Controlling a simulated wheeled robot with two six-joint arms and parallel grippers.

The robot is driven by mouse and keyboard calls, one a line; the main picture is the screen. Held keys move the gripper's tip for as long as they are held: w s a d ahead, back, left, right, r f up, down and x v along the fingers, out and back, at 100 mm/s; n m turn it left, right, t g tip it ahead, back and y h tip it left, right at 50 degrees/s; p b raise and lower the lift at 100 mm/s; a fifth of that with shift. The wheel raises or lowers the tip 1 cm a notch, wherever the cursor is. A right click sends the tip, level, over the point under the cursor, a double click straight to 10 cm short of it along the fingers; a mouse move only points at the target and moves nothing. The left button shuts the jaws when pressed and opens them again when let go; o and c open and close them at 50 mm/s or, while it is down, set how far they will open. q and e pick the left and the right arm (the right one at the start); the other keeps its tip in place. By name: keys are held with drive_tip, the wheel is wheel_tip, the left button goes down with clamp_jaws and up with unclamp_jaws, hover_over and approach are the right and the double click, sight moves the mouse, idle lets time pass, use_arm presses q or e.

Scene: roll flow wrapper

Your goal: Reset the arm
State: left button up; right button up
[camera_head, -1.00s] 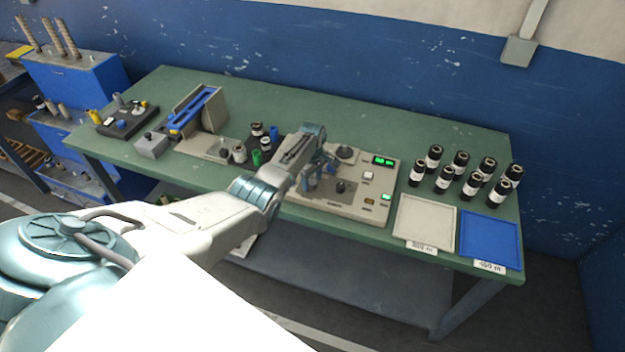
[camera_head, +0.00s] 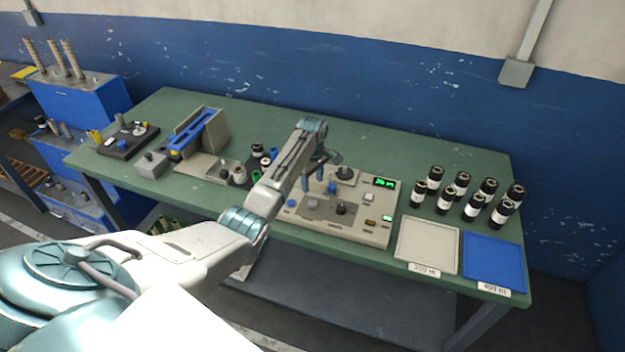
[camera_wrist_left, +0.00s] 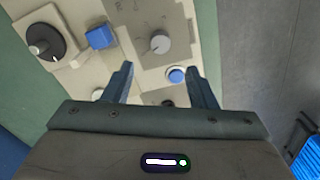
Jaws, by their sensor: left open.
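My left gripper (camera_head: 315,172) is above the left part of the beige machine panel (camera_head: 365,232) on the green table. In the left wrist view the left gripper (camera_wrist_left: 160,82) is open with nothing between its two fingers. Below it the panel shows a grey knob (camera_wrist_left: 155,44), a blue round button (camera_wrist_left: 176,75), a blue block (camera_wrist_left: 100,37) and a dark knob (camera_wrist_left: 45,42). A green display (camera_head: 384,183) is lit on the panel. My right gripper is in neither view.
A grey tray (camera_head: 427,243) and a blue tray (camera_head: 492,262) lie at the table's right front. Several black rolls with white labels (camera_head: 446,198) stand behind them. A blue-and-beige device (camera_head: 200,135) stands to the left. A blue wall (camera_head: 420,105) rises behind the table.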

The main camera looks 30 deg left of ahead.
use_arm(q)
drive_tip(key=shift+r, duration=0.6)
